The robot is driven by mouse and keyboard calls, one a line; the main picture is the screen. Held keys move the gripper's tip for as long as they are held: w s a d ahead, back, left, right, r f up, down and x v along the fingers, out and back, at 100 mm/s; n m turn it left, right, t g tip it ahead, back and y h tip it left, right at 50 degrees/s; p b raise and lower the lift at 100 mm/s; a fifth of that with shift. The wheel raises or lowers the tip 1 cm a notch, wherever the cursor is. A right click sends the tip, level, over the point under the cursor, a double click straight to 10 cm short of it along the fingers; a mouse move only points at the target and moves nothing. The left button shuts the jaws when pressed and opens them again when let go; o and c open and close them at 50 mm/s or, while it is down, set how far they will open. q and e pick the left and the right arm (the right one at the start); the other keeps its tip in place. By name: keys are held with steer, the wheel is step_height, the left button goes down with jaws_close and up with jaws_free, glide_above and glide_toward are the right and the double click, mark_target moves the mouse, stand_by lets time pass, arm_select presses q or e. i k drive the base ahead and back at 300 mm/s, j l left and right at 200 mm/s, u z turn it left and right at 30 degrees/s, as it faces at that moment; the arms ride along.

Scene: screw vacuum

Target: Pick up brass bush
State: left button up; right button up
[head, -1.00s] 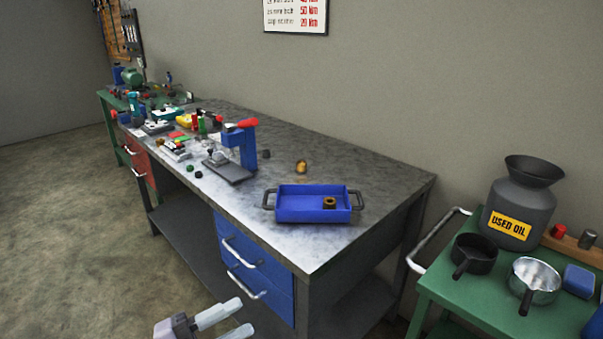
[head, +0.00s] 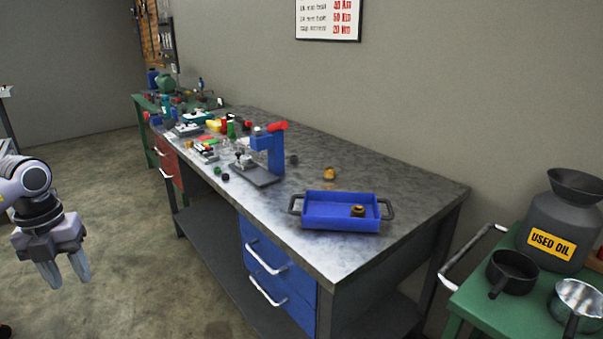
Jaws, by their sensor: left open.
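A brass ring-shaped piece with a dark hole, which looks like the brass bush (head: 358,211), sits inside the blue tray (head: 340,224) toward its right end. A second small brass-coloured piece (head: 329,174) stands on the bench behind the tray; its exact shape is too small to tell. My left gripper (head: 66,272) is at the far left, pointing down over the floor, open and empty. It is well apart from the bench and the tray. My right gripper is not in view.
The grey bench (head: 415,190) holds a blue press with a red handle (head: 270,150) left of the tray. Many small parts clutter its far end. A green cart (head: 490,315) with pans and a used-oil can (head: 560,225) stands at right. Floor left of the bench is clear.

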mark_target(328, 175)
steer(key=i+z, duration=0.15)
steer(key=z, duration=0.2)
steer(key=i+j+z, duration=0.1)
steer(key=z, duration=0.2)
steer(key=i+j+z, duration=0.1)
steer(key=z, duration=0.25)
steer(key=j+z, duration=0.25)
steer(key=i+j+z, duration=0.1)
steer(key=j+z, duration=0.15)
steer(key=j, duration=0.25)
steer(key=j+z, duration=0.25)
steer(key=j, duration=0.15)
steer(key=j+z, duration=0.25)
steer(key=j, duration=0.2)
steer(key=j+z, duration=0.2)
steer(key=j, duration=0.25)
steer(key=k+j+z, duration=0.1)
steer(key=j+z, duration=0.15)
steer(key=j, duration=0.15)
steer(key=k+j+z, duration=0.1)
steer(key=j+z, duration=0.15)
steer(key=j, duration=0.15)
steer(key=k+j+z, duration=0.45)
steer(key=j, duration=0.25)
steer(key=k+j+z, duration=0.1)
steer(key=j+z, duration=0.15)
steer(key=j, duration=0.1)
